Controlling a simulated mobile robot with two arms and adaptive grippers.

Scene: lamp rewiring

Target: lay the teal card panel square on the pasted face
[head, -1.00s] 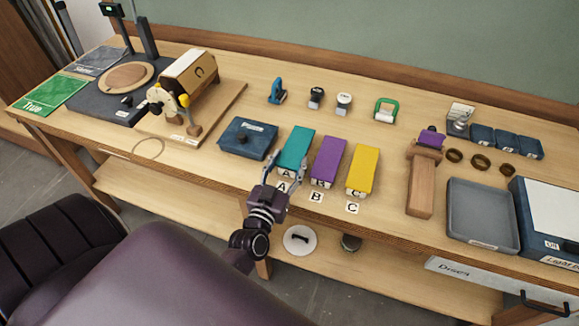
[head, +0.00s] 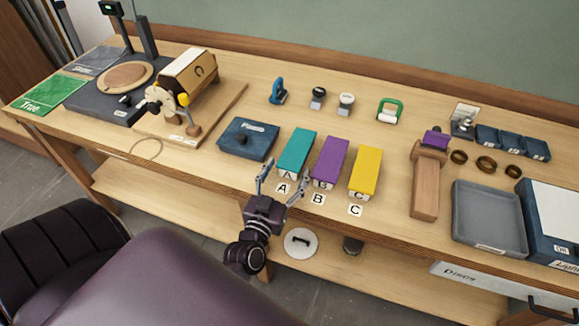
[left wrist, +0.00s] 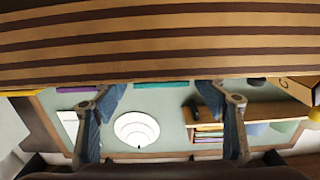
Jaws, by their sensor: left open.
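In the head view a teal block-like stack (head: 297,150) marked A lies on the bench, left of a purple one (head: 330,160) and a yellow one (head: 366,170). I cannot tell a single card panel apart in it. My left gripper (head: 284,177) is open and empty, its fingers spread at the bench's front edge near the teal stack's front end. In the left wrist view the open fingers (left wrist: 160,98) show below the striped bench edge (left wrist: 150,40). A brown box-shaped body (head: 190,70) sits on a wooden stand; paste on it cannot be made out. My right gripper is not in view.
A dark blue box (head: 248,139) lies just left of the teal stack. A wooden tool with a purple top (head: 428,180) and a grey tray (head: 487,218) are to the right. Small hand tools (head: 318,97) stand behind. A lower shelf (head: 180,195) runs beneath the bench.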

